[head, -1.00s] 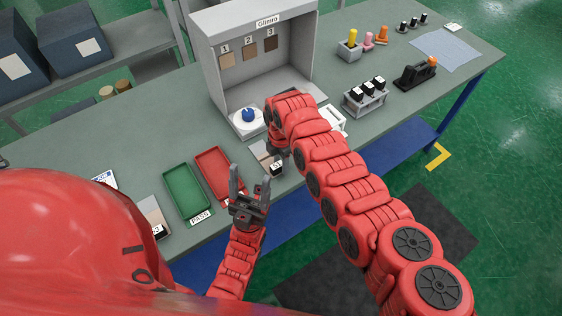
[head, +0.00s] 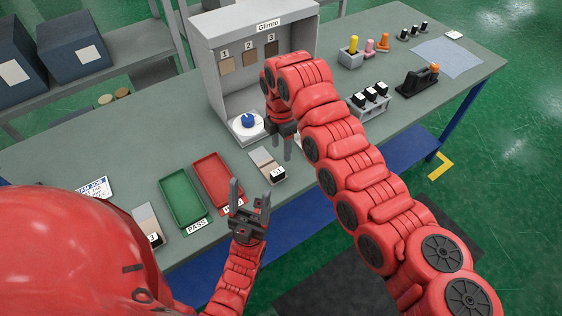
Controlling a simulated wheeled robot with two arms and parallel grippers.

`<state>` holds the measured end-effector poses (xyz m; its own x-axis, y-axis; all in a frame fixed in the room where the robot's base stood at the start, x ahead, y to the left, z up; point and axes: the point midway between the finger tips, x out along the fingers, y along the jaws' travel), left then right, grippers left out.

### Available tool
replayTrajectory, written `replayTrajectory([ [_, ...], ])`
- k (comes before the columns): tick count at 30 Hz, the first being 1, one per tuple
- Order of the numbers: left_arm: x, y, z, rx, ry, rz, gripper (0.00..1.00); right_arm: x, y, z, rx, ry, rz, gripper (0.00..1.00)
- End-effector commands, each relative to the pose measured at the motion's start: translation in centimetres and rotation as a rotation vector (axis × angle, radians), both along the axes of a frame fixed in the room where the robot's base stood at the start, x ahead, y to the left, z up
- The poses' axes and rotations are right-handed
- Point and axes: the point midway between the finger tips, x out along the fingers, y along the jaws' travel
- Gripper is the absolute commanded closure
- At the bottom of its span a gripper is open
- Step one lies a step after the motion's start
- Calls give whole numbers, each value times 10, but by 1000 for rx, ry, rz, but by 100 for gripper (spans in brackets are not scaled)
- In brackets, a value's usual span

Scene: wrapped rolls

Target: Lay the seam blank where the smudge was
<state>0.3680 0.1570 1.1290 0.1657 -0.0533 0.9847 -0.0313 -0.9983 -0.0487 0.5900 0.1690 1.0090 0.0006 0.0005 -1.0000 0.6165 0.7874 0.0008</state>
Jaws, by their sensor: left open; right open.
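A small flat sample with beige and grey bands (head: 264,161) lies on the bench right of the red tray, with a dark-and-white tag at its near end. A similar tagged piece (head: 147,224) lies at the left, partly hidden by my red body. I cannot tell which is the seam blank, and no smudge is discernible. My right gripper (head: 288,155) is open and empty, fingers down, just above and right of the banded sample. My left gripper (head: 249,196) is open and empty, fingers up, in front of the red tray near the bench edge.
A green PASS tray (head: 185,197) and a red tray (head: 217,180) lie on the bench. Behind stands a grey booth (head: 215,85) with numbered swatches and a blue-knobbed white device (head: 247,122). A rack of bottles (head: 369,104) and a black tool (head: 417,80) stand to the right.

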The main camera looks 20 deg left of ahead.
Motion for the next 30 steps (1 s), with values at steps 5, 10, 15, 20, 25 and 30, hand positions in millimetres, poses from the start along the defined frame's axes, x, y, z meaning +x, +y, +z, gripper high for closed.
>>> replayTrajectory([
  [5,0,0,-6,0,0,0,34,-1,0,12,-2,3,1,41],
  [10,0,0,-5,0,0,0,34,-1,0,14,-2,3,1,41],
  [15,0,0,-5,0,0,0,34,14,10,4,70,-32,-59,41],
  [20,0,0,-5,0,0,0,34,80,34,-29,367,-178,-351,41],
  [25,0,0,-5,0,0,0,34,176,6,-45,803,-417,-811,41],
  [30,0,0,-5,0,0,0,34,221,-89,-33,1240,-689,-1169,41],
])
